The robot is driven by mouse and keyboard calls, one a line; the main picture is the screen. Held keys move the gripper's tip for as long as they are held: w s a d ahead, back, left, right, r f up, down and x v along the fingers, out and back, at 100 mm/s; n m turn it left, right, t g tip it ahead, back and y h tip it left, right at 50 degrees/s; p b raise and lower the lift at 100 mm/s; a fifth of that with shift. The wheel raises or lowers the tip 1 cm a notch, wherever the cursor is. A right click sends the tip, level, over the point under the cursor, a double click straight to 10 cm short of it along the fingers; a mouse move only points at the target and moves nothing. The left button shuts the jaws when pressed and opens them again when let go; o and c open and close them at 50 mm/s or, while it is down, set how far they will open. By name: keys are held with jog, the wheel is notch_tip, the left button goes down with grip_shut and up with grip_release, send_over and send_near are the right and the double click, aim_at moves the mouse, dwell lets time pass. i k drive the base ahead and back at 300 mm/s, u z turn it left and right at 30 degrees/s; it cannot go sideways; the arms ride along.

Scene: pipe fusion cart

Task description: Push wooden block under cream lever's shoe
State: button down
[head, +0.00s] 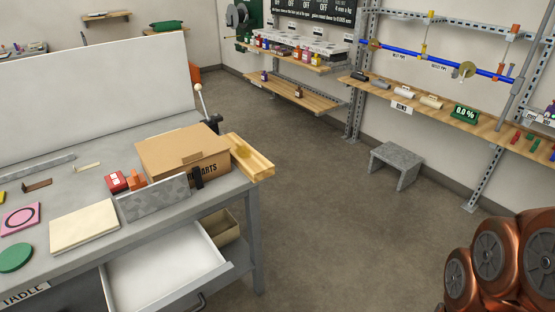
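A lever with a pale cream knob (198,88) stands at the far right corner of the grey workbench, tilted, with a dark base. Its shoe cannot be made out. A pale yellow wooden piece (252,157), long and stepped, lies at the bench's right edge beside a cardboard box. I cannot tell whether it is the task's wooden block. The lever and this piece are apart. My gripper is not in view; only rounded copper parts, likely my own arm, show at bottom right.
The cardboard box (183,152), a grey metal plate (153,198) and a cream board (84,227) sit on the workbench (60,194). A white drawer (165,271) hangs open in front. A grey stool (397,157) stands by the wall shelf (460,122). The middle floor is clear.

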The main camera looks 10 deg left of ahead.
aim_at(253, 165)
jog(key=u, duration=0.3)
jog(key=i, duration=0.65)
jog(key=u, duration=1)
jog(key=i, duration=0.4)
jog(key=u, duration=0.45)
